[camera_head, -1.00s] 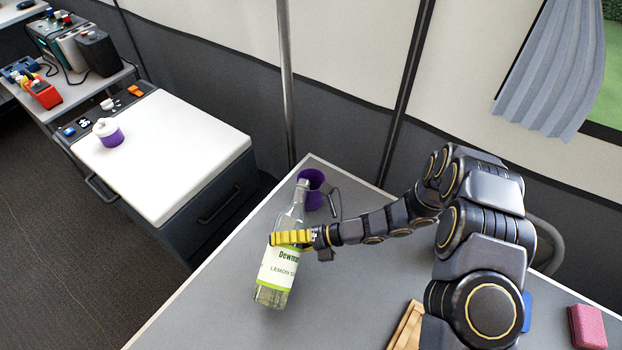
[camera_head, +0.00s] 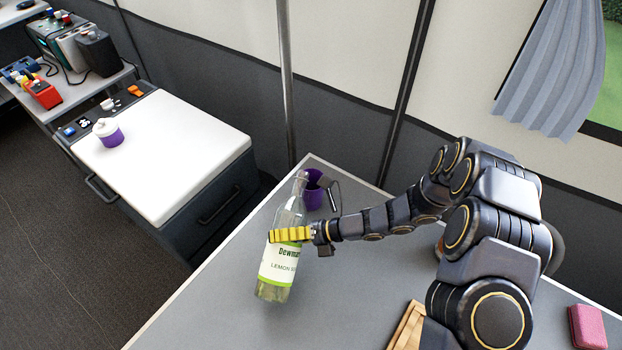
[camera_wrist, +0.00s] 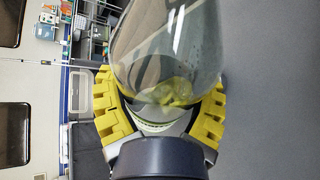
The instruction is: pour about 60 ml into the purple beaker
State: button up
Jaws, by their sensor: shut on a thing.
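The purple beaker (camera_head: 313,194) stands on the grey table near its back corner, partly hidden behind the neck of the bottle. The clear glass bottle (camera_head: 276,271) has a white and green label reading Dewmar and lemon, with pale yellowish liquid low inside. My gripper (camera_head: 290,235) is shut on the bottle around its upper body, with yellow fingers on both sides. The bottle is near upright, with a slight lean, and its neck is in front of the beaker. In the wrist view the bottle (camera_wrist: 170,50) fills the space between the yellow fingers (camera_wrist: 160,110).
A wooden piece (camera_head: 408,325) and a pink block (camera_head: 587,326) lie on the table's near right. A white-topped cabinet (camera_head: 165,150) at left holds a white and purple container (camera_head: 108,132). The table (camera_head: 350,290) is clear around the bottle.

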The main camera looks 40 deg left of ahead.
aim_at(291, 202)
jog(key=shift+n+t, duration=0.8)
jog(key=shift+n, duration=0.1)
jog(key=r, duration=0.1)
jog(key=w+r, duration=0.1)
jog(key=r, duration=0.1)
jog(key=shift+w+a+r, duration=0.25)
jog(key=shift+w+a, duration=0.15)
jog(key=shift+w+a+r+n+t, duration=0.25)
jog(key=shift+w+r+n+t, duration=0.15)
jog(key=shift+w+r+n, duration=0.1)
jog(key=shift+w+a+r+n+t+y, duration=0.15)
jog(key=shift+w+r+n+t+y, duration=0.25)
jog(key=shift+n+t, duration=0.35)
jog(key=shift+w+a+r+n+t+y, duration=0.1)
jog(key=shift+w+n+t+y, duration=0.45)
jog(key=shift+n+t, duration=0.35)
jog(key=shift+w+f+n+t, duration=0.3)
jog(key=shift+f+n, duration=0.05)
jog(key=shift+f, duration=0.15)
jog(key=shift+w+f+n+t, duration=0.25)
jog(key=shift+f+n, duration=0.05)
jog(key=shift+f, duration=0.15)
